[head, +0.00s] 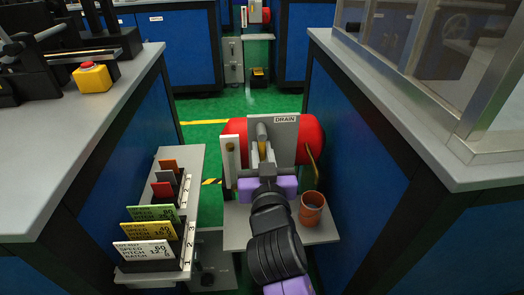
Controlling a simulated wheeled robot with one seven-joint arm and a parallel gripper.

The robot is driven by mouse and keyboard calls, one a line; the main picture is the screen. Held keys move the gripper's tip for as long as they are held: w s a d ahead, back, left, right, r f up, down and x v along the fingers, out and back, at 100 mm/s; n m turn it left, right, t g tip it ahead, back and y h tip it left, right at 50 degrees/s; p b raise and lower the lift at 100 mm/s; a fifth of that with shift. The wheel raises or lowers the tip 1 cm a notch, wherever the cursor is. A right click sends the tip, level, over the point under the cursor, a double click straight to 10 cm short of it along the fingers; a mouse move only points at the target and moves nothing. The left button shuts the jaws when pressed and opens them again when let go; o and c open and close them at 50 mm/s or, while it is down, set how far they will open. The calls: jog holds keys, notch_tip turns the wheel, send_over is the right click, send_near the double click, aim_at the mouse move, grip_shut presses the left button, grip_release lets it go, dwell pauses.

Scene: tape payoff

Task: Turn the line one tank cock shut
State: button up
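A red tank (308,140) lies on its side between the two benches, with a grey plate on its front labelled DRAIN (286,120). A pale upright handle (262,132) stands in front of the plate; it looks like the cock's lever, but its base is hidden behind my gripper. My gripper (262,152) points away from the camera at the lower end of this handle. Its fingertips are small and overlap the handle, so I cannot tell whether they touch or grip it. No line number is readable on the tank.
A brown cup (312,208) stands on the grey shelf (240,232), right of my arm. A thin brass rod (313,163) is at the tank's right. A card rack (134,255) stands left. Benches close in both sides. A second red tank (256,14) is far back.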

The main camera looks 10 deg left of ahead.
jog(key=o, duration=0.4)
jog(key=shift+c, duration=0.2)
jog(key=p+v, duration=0.2)
jog(key=v, duration=0.5)
jog(key=shift+s, duration=0.4)
jog(key=shift+d, duration=0.1)
